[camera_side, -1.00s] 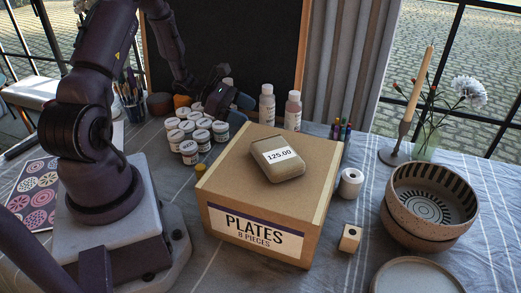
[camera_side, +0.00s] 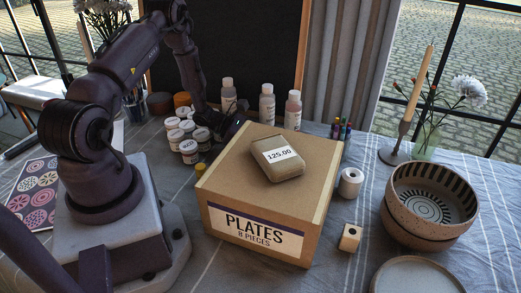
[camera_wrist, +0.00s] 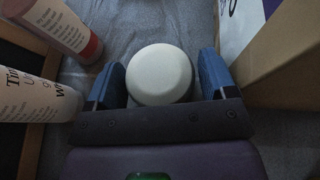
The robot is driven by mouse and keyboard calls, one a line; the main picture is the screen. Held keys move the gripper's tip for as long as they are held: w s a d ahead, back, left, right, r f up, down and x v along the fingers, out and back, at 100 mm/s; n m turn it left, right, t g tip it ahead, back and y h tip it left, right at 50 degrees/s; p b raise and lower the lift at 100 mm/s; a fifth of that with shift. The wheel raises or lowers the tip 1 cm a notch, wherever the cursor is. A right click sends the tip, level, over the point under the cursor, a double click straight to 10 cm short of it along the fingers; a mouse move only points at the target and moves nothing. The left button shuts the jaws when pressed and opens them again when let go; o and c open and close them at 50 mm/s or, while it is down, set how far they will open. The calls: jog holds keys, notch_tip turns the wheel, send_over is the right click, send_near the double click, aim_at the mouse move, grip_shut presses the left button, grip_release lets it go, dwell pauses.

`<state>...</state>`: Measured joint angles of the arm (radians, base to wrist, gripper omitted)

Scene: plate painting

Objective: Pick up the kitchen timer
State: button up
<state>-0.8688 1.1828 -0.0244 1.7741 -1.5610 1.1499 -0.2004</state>
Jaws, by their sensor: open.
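A round white object with a smooth domed top, which looks like the kitchen timer (camera_wrist: 160,76), sits between my fingers in the wrist view. The side view does not show it; the box and my gripper cover that spot. My gripper (camera_wrist: 163,62) is open, with one blue finger on each side of the white object. I cannot tell whether either finger touches it. In the side view my gripper (camera_side: 234,126) is low behind the back left edge of the box, partly hidden.
The cardboard PLATES box (camera_side: 225,177) stands close on one side, with a tan block marked 125.00 (camera_side: 277,158) on top. Paint bottles (camera_side: 266,103) stand behind, and they crowd the left of the wrist view (camera_wrist: 38,97). White-lidded jars (camera_side: 188,146) stand left of my gripper.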

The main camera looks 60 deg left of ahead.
jog(key=shift+w+d+f, duration=0.1)
jog(key=shift+w, duration=0.05)
jog(key=c, duration=0.8)
jog(key=shift+o, duration=0.2)
notch_tip(320, 180, up, 18)
dwell(0.6)
